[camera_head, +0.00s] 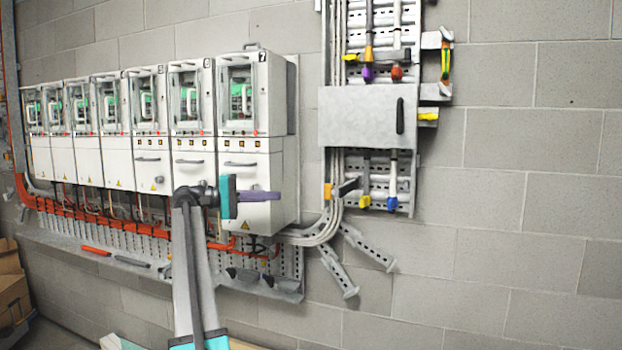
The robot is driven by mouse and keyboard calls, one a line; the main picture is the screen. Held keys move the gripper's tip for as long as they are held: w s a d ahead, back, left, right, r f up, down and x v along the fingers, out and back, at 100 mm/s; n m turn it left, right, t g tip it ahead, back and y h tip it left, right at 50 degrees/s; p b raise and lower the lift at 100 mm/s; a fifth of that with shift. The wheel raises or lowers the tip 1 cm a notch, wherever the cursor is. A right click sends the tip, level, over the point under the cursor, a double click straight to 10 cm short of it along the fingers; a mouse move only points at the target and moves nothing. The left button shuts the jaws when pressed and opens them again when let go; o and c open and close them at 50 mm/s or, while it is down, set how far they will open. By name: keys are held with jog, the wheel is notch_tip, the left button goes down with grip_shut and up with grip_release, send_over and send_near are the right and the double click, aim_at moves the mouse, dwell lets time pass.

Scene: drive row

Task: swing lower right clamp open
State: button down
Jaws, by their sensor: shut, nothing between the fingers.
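My gripper (277,196) is shut and empty, its purple fingers pointing right in front of cabinet 7 (252,165). A grey cover plate (365,118) with a dark upright handle (400,115) sits on the cable rack, up and right of my gripper. A bracket with a yellow piece (428,116) juts from the plate's right side. An orange piece (327,191) with a dark lever (348,186) sits below the plate's left side. I cannot tell which of these is the lower right clamp. My gripper is apart from all of them.
A row of several white drive cabinets (152,160) lines the wall on the left. Grey cables (322,228) bend down from the rack. Slotted brackets (365,246) stick out below it. Cardboard boxes (12,285) stand at bottom left. The block wall (520,190) at right is bare.

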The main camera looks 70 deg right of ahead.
jog(key=shift+w+d+r+p, duration=0.25)
jog(key=shift+w+r+p, duration=0.3)
jog(key=shift+p, duration=0.65)
jog(key=shift+s+r, duration=0.1)
jog(key=shift+s, duration=0.15)
jog(key=p, duration=0.4)
send_near(342, 187)
jog(key=shift+d+f, duration=0.4)
jog(key=shift+d, duration=0.3)
jog(key=shift+d+f, duration=0.35)
jog(key=shift+d, duration=0.35)
jog(key=shift+s, duration=0.1)
jog(key=shift+s+a+n+t+h, duration=0.2)
jog(key=shift+s+n+h, duration=0.1)
jog(key=shift+s, duration=0.1)
jog(key=shift+s+a+n+t+h, duration=0.1)
jog(key=shift+s+a+n+h, duration=0.15)
jog(key=shift+s, duration=0.2)
jog(key=shift+w, duration=0.1)
